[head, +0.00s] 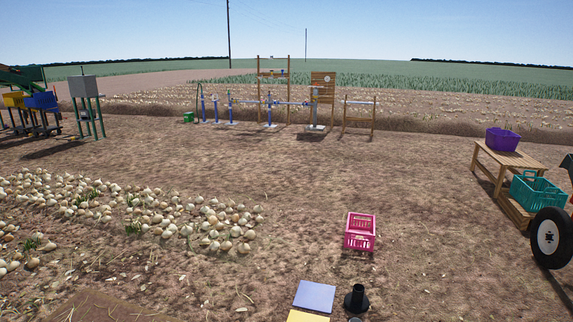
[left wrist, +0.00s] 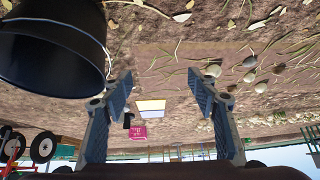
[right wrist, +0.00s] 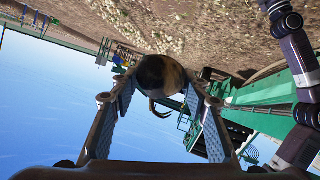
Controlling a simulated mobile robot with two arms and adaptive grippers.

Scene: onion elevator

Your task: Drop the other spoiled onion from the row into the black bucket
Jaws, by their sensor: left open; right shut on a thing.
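A round onion (right wrist: 160,76), dark brown to black with a tan side and a dark curled stalk, is held between the fingers of my right gripper (right wrist: 160,84) in the right wrist view. The black bucket (left wrist: 52,48) is large at the upper left of the left wrist view, cut by the frame edge; its inside is hidden. My left gripper (left wrist: 160,88) is open and empty, beside the bucket and apart from it. Several onions (left wrist: 250,75) lie on the soil at the right of that view. Neither gripper nor the black bucket shows in the head view.
A wide bed of pale onions (head: 140,212) covers the left ground. A pink crate (head: 360,242) stands ahead. A wooden table (head: 516,158) at the right has a purple tub (head: 502,140) and a teal crate (head: 537,192) near it, beside a wheel (head: 550,238).

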